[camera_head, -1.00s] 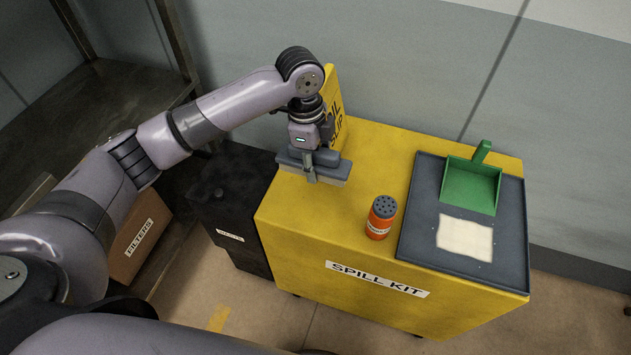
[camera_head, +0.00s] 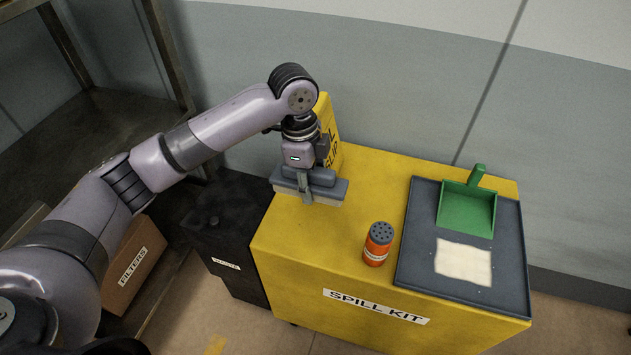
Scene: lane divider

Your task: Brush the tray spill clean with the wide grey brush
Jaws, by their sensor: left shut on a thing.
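The wide grey brush (camera_head: 328,189) has a long grey back with pale bristles below, at the left end of the yellow cabinet top. My left gripper (camera_head: 306,190) is shut on the brush from above; I cannot tell whether the bristles touch the cabinet top. The dark grey tray (camera_head: 415,235) lies on the right part of the top. A pale, roughly square spill (camera_head: 463,262) lies on the tray, with a few specks near it. A green dustpan (camera_head: 467,208) sits on the tray behind the spill. My right gripper is not in view.
An orange shaker can (camera_head: 378,244) stands on the yellow spill kit cabinet (camera_head: 345,265) between brush and tray. A yellow sign (camera_head: 328,125) stands behind my gripper. A black waste bin (camera_head: 228,235) is left of the cabinet, and a filters box (camera_head: 135,266) is farther left.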

